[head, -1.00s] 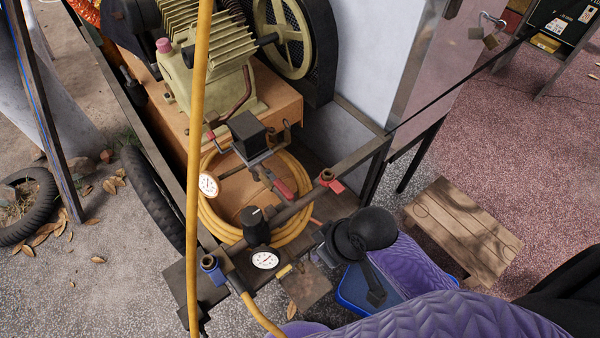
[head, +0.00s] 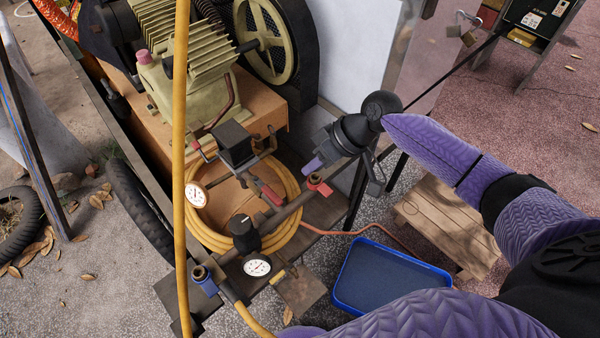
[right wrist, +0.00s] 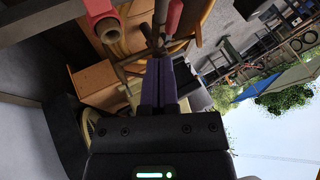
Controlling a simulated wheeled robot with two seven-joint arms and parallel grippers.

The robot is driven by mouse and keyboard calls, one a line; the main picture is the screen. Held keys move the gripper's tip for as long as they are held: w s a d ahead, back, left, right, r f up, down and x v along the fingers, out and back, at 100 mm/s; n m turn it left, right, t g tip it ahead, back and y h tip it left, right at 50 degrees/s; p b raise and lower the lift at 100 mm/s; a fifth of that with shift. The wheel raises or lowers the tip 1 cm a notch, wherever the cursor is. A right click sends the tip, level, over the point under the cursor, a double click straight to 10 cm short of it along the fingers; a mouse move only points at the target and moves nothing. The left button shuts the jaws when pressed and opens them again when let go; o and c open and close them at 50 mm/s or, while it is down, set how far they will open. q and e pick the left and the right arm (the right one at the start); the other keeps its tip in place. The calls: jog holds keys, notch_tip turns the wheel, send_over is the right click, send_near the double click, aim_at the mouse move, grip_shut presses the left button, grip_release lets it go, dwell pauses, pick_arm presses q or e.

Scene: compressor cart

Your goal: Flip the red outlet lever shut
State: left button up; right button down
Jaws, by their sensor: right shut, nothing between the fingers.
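A red lever (head: 320,185) sits on a brass-ended valve at the upper right end of the dark pipe. In the right wrist view a red valve part with a round brass end (right wrist: 104,22) shows close up, left of the fingers. My right gripper (head: 309,167) is shut and empty, its purple fingertips just above and left of the red lever in the head view. Its closed fingers also show in the wrist view (right wrist: 160,65). I cannot tell whether the fingers touch the lever. My left gripper is out of view.
A second red handle (head: 272,194) lies near the black box (head: 234,143). A blue-handled valve (head: 206,281) is at the pipe's lower end. Gauges, a coiled yellow hose (head: 217,238) and a hanging hose (head: 181,150) crowd the left. A blue tray (head: 390,311) and wooden crate (head: 450,222) stand lower right.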

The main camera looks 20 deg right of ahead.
aim_at(272, 195)
jog(key=b+x, duration=0.2)
jog(key=x, duration=0.6)
jog(key=shift+a+f, duration=0.1)
jog(key=shift+f, duration=0.15)
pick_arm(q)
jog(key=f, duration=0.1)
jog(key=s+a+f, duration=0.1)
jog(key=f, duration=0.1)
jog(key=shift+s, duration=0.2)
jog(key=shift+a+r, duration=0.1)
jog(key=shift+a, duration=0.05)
